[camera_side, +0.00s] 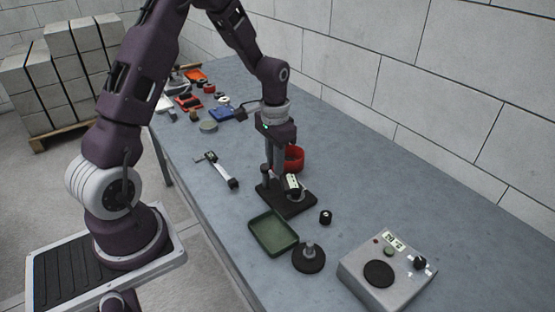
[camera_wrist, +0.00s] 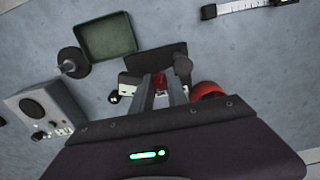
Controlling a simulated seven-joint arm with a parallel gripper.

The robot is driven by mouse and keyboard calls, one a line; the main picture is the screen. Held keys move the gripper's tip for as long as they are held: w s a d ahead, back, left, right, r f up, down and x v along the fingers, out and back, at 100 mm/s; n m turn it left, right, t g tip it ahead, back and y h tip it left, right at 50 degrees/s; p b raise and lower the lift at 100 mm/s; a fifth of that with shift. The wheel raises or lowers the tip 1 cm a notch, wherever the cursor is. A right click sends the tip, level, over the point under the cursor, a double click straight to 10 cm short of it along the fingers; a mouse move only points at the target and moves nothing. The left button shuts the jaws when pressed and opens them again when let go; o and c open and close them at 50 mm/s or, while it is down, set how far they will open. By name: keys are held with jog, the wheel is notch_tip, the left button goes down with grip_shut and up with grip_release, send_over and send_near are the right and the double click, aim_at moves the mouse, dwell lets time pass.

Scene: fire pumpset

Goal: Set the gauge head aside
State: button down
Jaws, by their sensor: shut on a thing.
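The gauge head (camera_side: 292,184) is a small white and dark piece at the black stand (camera_side: 288,204). It also shows in the wrist view (camera_wrist: 131,80), beside the fingertips. My gripper (camera_side: 275,172) points down over the stand and is shut on the gauge head; in the wrist view the fingers (camera_wrist: 160,84) stand close together with a red part between their tips. The fingers hide part of the head, and I cannot tell whether it still touches the stand. The stand's flat base also shows in the wrist view (camera_wrist: 150,56).
An empty green tray (camera_side: 273,233) lies in front of the stand. Near it are a black disc with a post (camera_side: 309,258), a small black knob (camera_side: 325,217) and a grey instrument box (camera_side: 372,256). A red round container (camera_side: 295,156) stands behind my gripper; a caliper (camera_side: 220,171) lies left.

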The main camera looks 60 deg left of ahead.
jog(key=s+m, duration=0.1)
jog(key=m, duration=0.2)
jog(key=s+a+m, duration=0.1)
jog(key=m, duration=0.3)
jog(key=s+m, duration=0.1)
jog(key=m, duration=0.3)
jog(key=shift+s+a, duration=0.2)
jog(key=shift+a, duration=0.05)
jog(key=shift+m, duration=0.3)
jog(key=c, duration=1.3)
grip_release()
jog(key=shift+s, duration=0.1)
notch_tip(320, 180, up, 7)
